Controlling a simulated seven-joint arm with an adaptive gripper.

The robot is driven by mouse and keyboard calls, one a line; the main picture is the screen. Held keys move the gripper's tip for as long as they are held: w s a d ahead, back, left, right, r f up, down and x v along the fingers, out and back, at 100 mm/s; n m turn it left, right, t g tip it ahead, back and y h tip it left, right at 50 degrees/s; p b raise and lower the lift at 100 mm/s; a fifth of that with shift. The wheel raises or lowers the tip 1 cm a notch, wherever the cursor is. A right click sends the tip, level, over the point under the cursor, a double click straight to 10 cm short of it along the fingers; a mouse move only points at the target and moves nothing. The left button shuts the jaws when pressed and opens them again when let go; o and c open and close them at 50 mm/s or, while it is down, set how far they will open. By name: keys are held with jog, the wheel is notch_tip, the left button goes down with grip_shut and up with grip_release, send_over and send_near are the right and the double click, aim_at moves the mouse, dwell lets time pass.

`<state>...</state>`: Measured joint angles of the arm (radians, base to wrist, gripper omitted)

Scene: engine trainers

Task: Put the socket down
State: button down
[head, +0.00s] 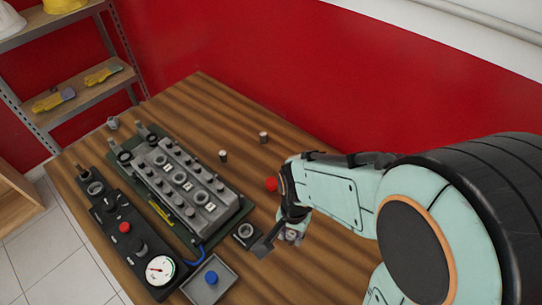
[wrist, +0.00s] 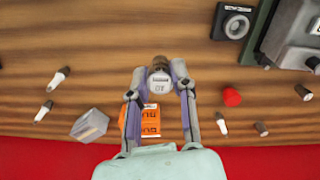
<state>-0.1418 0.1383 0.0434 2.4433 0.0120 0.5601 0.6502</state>
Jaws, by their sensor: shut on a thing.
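In the wrist view my gripper (wrist: 159,74) is shut on the socket (wrist: 160,84), a small grey round piece with a dark upper part and a marking on its pale face. One finger presses on each side of it. The wooden table (wrist: 90,45) lies beyond it; I cannot tell whether the socket touches the table. In the head view my gripper (head: 283,236) is low by the table's right front part, right of a black block with a round ring (head: 246,234). There the socket is largely hidden or too small to make out.
The grey engine block (head: 185,185) and a black panel with a gauge (head: 160,270) fill the table's left. A tray with a blue knob (head: 212,278) is in front. An orange labelled box (wrist: 150,124), a red cap (wrist: 232,97) and a grey box (wrist: 90,125) are near my gripper.

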jog(key=w+f, duration=0.3)
jog(key=w, duration=0.1)
jog(key=w+a+f, duration=0.1)
jog(key=w+f, duration=0.2)
jog(key=w, duration=0.1)
jog(key=w+a+f, duration=0.1)
jog(key=w+f, duration=0.2)
jog(key=w, duration=0.1)
jog(key=shift+w+a+f, duration=0.1)
jog(key=shift+w+f, duration=0.05)
jog(key=shift+f, duration=0.75)
jog(key=shift+w+f, duration=0.1)
jog(key=shift+f, duration=0.75)
jog(key=c, duration=0.9)
grip_release()
jog(key=shift+f, duration=0.15)
jog(key=shift+c, duration=0.2)
